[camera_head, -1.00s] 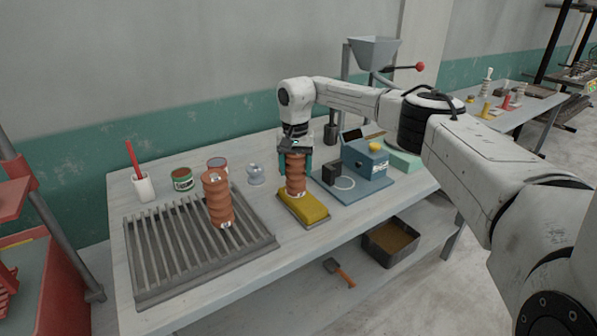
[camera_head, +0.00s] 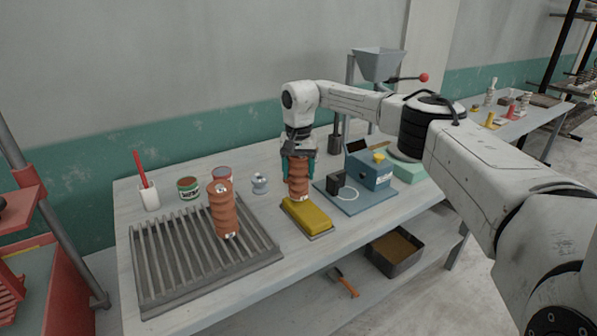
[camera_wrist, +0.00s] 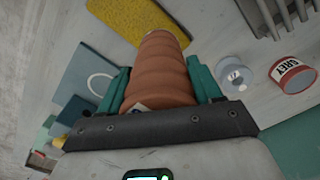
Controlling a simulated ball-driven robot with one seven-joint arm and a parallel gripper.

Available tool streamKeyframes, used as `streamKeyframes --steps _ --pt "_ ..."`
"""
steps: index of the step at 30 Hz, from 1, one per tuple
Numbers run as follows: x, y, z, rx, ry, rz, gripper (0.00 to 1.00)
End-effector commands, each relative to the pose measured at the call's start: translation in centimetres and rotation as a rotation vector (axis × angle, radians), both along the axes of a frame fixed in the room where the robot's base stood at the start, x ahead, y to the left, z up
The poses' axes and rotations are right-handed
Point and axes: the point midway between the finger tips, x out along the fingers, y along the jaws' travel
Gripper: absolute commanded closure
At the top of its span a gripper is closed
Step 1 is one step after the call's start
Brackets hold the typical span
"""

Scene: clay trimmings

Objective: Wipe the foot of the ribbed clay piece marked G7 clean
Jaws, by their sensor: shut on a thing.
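My gripper (camera_head: 298,155) is shut on an upright ribbed terracotta clay piece (camera_head: 298,180), also in the wrist view (camera_wrist: 160,72). A pale label shows on it by the jaws in the wrist view, too hidden to read. Its lower end is at the far end of a yellow sponge (camera_head: 308,216) in a tray; I cannot tell whether they touch. The wrist view shows the sponge (camera_wrist: 135,22) beyond that end. A second ribbed clay piece (camera_head: 223,208) stands on the slatted grey rack (camera_head: 160,290) with a small unreadable mark near its top.
Left and behind are a white cup (camera_head: 149,198) with a red stick, a green-labelled can (camera_head: 188,188), a can marked GREY (camera_wrist: 293,76) and a small pale spool-like thing (camera_head: 260,184). A blue machine (camera_head: 370,172) stands on the right. A bin (camera_head: 397,252) sits on the lower shelf.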

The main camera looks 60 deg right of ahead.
Motion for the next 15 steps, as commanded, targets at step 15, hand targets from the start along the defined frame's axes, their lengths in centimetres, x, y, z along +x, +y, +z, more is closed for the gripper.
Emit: streamKeyframes --steps 15 --pt "0.0 0.0 3.5 0.0 -0.001 0.0 0.92"
